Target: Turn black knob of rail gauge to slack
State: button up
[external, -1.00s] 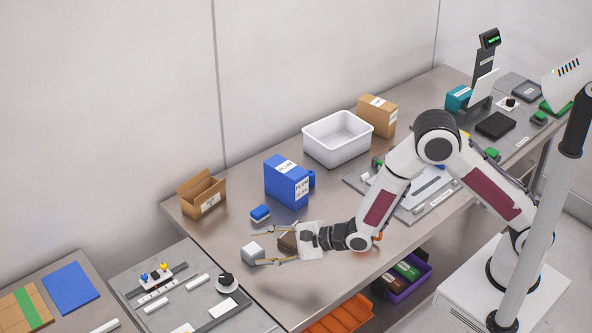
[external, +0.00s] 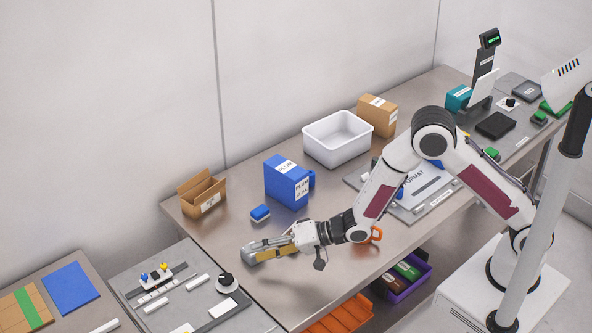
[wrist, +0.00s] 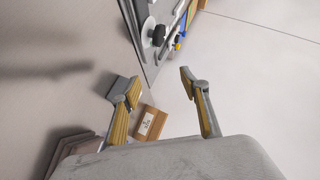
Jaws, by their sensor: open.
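A black knob (external: 226,278) sits on a round white dial (external: 228,289) on the grey board at the lower left. The knob also shows near the top of the wrist view (wrist: 158,35), with its dial beside it. I cannot read the knob's setting or the dial's marks. My gripper (external: 248,253) is open, over the left end of the long table, to the right of the knob and apart from it. In the wrist view its two fingers (wrist: 158,85) stand apart with nothing held between them.
The grey board (external: 180,257) also holds small blue and yellow knobs (external: 154,273) and white bars. A grey block (wrist: 112,88) lies behind one finger. An open carton (external: 202,192), a blue box (external: 287,182) and a white bin (external: 337,138) stand farther back.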

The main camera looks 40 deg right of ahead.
aim_at(227, 277)
jog(key=n, duration=0.3)
jog(key=s+a+n, duration=0.1)
jog(key=n, duration=0.1)
jog(key=shift+f+g, duration=0.1)
jog(key=shift+g, duration=0.3)
jog(key=n, duration=0.2)
jog(key=s+n, duration=0.1)
jog(key=shift+a+n+g+y, duration=0.3)
jog(key=shift+a+n+y, duration=0.1)
jog(key=n, duration=0.2)
jog(key=s+n, duration=0.1)
jog(key=shift+a+f+n+g, duration=0.1)
jog(key=shift+a+n+g, duration=0.2)
jog(key=shift+n, duration=1.3)
jog(key=shift+f, duration=0.1)
jog(key=shift+x, duration=3.85)
jog(key=c, duration=1.1)
